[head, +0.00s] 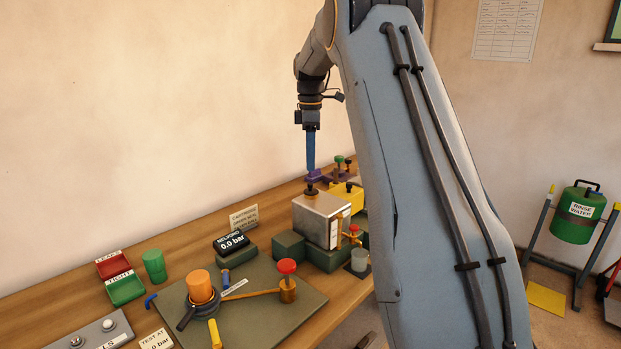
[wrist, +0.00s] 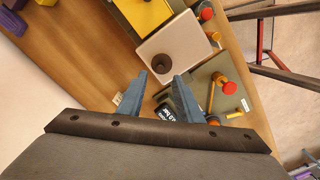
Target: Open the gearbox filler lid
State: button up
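A pale metal box (head: 322,217) stands on a dark green block on the bench. It carries a dark round cap (head: 310,191), which looks like the filler lid; no label readable here confirms it. In the wrist view the cap (wrist: 163,63) shows as a dark disc on the pale box top (wrist: 185,40), just beyond my fingertips. My gripper (head: 310,165) points straight down above the cap, apart from it. In the wrist view its two blue fingers (wrist: 161,76) are spread with nothing between them. The head view shows the fingers edge-on.
A purple part (head: 318,177) and a yellow block (head: 349,195) stand behind the box. A small valve (head: 353,230) is on its right side. A red-knobbed handle (head: 287,267), an orange cylinder (head: 200,287) and a pressure display (head: 231,242) are nearer. Space above the box is clear.

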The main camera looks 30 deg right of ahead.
aim_at(310, 184)
jog(key=shift+f+p, duration=1.2)
jog(key=shift+f, duration=2.25)
grip_shut()
